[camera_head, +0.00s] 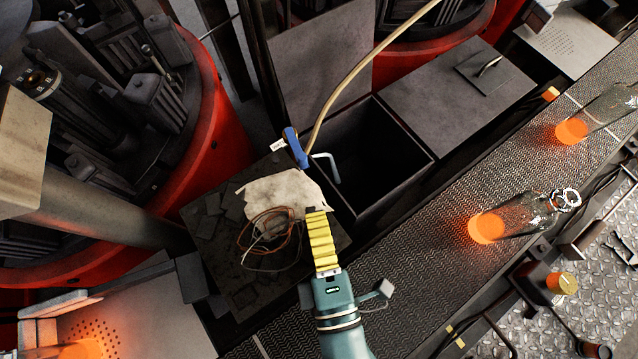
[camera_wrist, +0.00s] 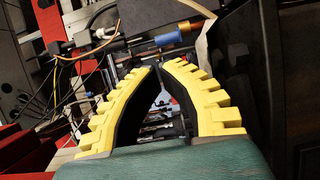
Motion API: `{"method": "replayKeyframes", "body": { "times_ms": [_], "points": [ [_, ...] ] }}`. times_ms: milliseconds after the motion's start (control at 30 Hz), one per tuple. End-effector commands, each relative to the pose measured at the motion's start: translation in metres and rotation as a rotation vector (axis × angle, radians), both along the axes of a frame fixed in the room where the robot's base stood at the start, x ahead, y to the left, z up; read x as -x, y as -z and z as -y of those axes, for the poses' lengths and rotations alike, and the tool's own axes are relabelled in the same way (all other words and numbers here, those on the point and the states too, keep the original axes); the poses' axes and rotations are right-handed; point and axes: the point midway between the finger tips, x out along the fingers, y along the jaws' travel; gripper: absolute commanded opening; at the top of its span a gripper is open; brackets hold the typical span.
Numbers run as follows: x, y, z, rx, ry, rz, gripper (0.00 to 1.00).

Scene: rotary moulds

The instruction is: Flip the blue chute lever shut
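The blue lever (camera_head: 296,147) stands tilted at the left rim of the open dark chute box (camera_head: 385,150), with a white tag at its upper end. My gripper (camera_head: 316,209) has yellow ribbed fingers and is just below the lever in the head view, apart from it, over a pale cloth. In the wrist view my gripper (camera_wrist: 160,66) shows a gap between its fingers, narrow at the tips, with nothing held. A blue cylindrical piece (camera_wrist: 168,39) lies beyond the tips there; I cannot tell if it is the lever.
A pale cloth (camera_head: 285,188) with loose wires lies left of the box. A cream hose (camera_head: 350,75) rises beside the lever. A grey lid (camera_head: 460,90) lies right of the box. Glowing bottles (camera_head: 510,218) lie on the conveyor at right.

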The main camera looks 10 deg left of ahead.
Motion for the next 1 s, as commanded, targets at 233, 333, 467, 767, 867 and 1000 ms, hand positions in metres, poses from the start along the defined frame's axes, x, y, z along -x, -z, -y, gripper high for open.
{"method": "replayKeyframes", "body": {
  "times_ms": [233,333,467,767,867,1000],
  "points": [
    [0.022,0.000,0.009,-0.001,0.003,-0.001,0.00],
    [0.025,-0.001,0.009,0.000,0.000,0.001,0.00],
    [0.025,-0.001,0.008,0.000,-0.002,0.002,0.00],
    [0.025,-0.001,0.008,-0.001,-0.002,0.002,0.00],
    [0.024,0.000,0.008,0.000,-0.002,0.001,0.00],
    [0.023,-0.025,0.006,0.003,-0.011,0.011,0.00]
  ]
}}
